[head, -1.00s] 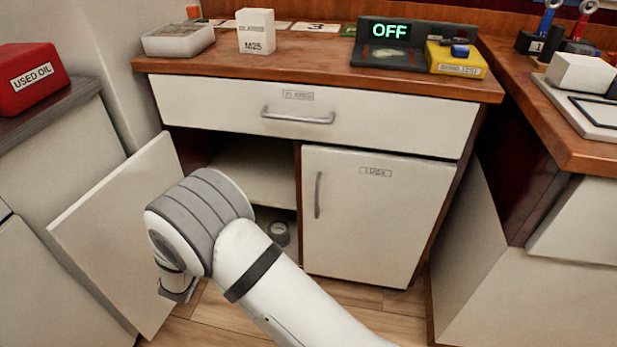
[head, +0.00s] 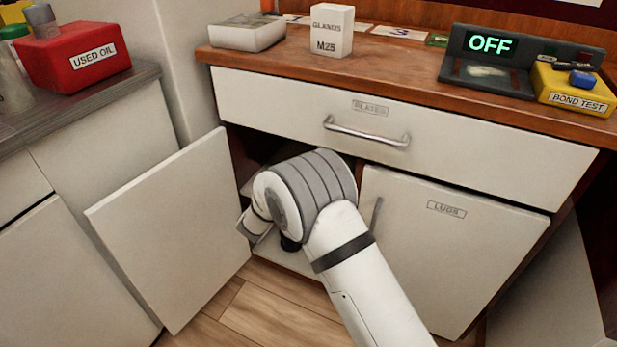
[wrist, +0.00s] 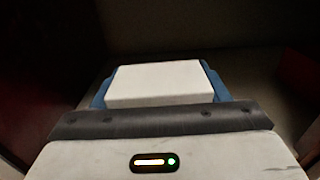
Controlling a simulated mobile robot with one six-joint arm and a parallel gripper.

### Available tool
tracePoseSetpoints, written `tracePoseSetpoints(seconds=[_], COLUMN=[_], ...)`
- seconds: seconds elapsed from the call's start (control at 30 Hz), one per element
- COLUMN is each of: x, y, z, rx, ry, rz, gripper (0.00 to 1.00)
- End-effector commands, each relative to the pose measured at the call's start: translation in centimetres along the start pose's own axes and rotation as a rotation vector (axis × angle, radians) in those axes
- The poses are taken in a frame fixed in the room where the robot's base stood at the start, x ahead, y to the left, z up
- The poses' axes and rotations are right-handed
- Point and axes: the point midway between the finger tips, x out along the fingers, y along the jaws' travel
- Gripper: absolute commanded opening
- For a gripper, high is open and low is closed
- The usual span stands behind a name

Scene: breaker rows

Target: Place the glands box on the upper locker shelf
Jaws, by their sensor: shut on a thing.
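In the wrist view my gripper (wrist: 158,84) is shut on a plain white box (wrist: 160,72), with a blue finger on each side. No label on it shows. In the head view my arm reaches into the open left compartment of the locker, and my jaws and the held box are hidden there. The upper locker shelf (head: 248,187) is mostly hidden behind my arm; only a pale edge shows. A white box marked GLANDS M25 (head: 332,31) stands upright on the wooden counter. Around the held box the wrist view is dark.
The open locker door (head: 175,230) stands left of my arm. The shut LUGS door (head: 450,240) is to the right, with a closed drawer (head: 390,120) above. Bare floor (head: 270,315) lies in front.

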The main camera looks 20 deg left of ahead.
Motion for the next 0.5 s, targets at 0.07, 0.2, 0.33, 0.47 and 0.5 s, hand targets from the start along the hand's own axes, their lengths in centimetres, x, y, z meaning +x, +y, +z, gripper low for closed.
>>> tracePoseSetpoints(seconds=[0.07, 0.2, 0.33, 0.47, 0.5], x=[2.2, 4.8, 5.8, 6.7, 7.2], y=[0.0, 0.1, 0.2, 0.2, 0.1], z=[-0.4, -0.2, -0.1, 0.0, -0.1], rx=[0.003, 0.001, 0.001, 0.001, 0.001], ry=[-0.002, -0.002, -0.001, -0.002, -0.002], rz=[-0.002, 0.001, 0.003, 0.003, 0.002], gripper=[0.37, 0.37, 0.37, 0.37, 0.37])
